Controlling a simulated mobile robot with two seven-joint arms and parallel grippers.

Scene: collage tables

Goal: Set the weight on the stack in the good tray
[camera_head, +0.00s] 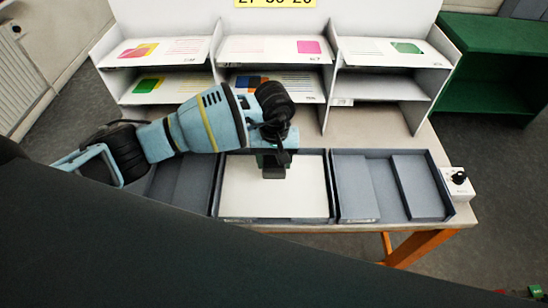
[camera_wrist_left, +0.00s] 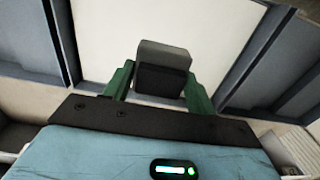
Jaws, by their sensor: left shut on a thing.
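My left gripper (camera_head: 273,158) is over the middle tray (camera_head: 222,190), shut on a dark grey block, the weight (camera_head: 274,172). In the left wrist view the weight (camera_wrist_left: 163,52) sits between the two green fingers of the gripper (camera_wrist_left: 160,82). A white paper stack (camera_head: 240,190) lies in the middle tray under the weight; it also shows in the left wrist view (camera_wrist_left: 110,35). I cannot tell whether the weight touches the paper. Tray labels are too small to read. My right gripper is not in view.
A right tray (camera_head: 375,217) with grey inner panels looks empty; a left tray (camera_head: 200,205) is partly hidden by my arm. A white shelf rack (camera_head: 388,83) with printed sheets stands behind. A white box with a black knob (camera_head: 457,184) sits at the table's right end.

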